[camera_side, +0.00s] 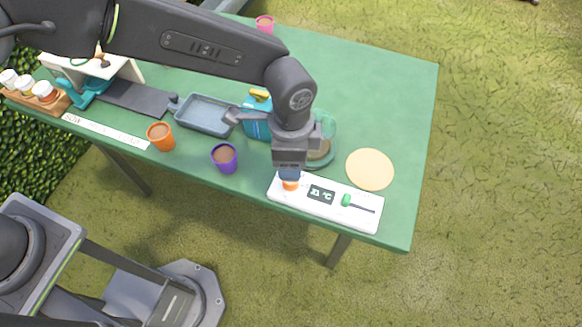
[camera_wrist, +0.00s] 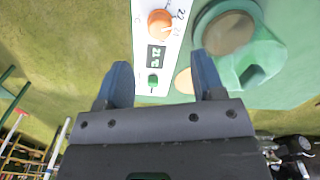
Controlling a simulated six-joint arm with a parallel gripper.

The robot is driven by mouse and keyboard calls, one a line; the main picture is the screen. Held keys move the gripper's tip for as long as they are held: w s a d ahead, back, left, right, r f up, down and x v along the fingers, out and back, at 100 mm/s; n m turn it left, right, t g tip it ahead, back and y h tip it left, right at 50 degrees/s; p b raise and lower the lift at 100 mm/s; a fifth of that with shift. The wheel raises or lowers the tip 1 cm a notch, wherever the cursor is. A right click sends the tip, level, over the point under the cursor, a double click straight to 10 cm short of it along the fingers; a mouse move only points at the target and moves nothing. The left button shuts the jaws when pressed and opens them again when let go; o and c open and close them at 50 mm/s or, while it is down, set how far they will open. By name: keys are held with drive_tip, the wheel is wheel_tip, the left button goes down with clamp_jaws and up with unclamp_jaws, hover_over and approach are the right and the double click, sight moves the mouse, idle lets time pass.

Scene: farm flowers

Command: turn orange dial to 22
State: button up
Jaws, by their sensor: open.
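The white control panel (camera_side: 270,190) lies at the table's front edge, with the orange dial (camera_side: 290,185) at its left end. Its small dark display (camera_side: 321,195) appears to read 21 °C. In the wrist view the orange dial (camera_wrist: 160,24) is at the top, with a printed mark that looks like 22 beside it. My gripper (camera_side: 290,174) points down over the dial and partly hides it. In the wrist view my gripper (camera_wrist: 161,72) is open, its fingers apart with nothing between them; contact with the dial cannot be told.
A green slider (camera_side: 346,200) sits on the panel's right part. A purple pot (camera_side: 224,158) and an orange pot (camera_side: 160,136) stand to the left. The table's right side is clear.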

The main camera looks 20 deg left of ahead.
drive_tip(key=shift+r, duration=2.8)
drive_tip(key=s+a+r+n+t+h, duration=0.15)
drive_tip(key=a+r+n, duration=0.45)
drive_tip(key=a+r, duration=1)
drive_tip(key=s+a+f+n+t+y, duration=0.1)
drive_tip(key=s+a+n+t, duration=0.3)
drive_tip(key=s+a+n, duration=0.4)
drive_tip(key=s+a, duration=0.5)
drive_tip(key=a, duration=0.3)
drive_tip(key=shift+a+n, duration=0.3)
drive_tip(key=shift+a, duration=0.05)
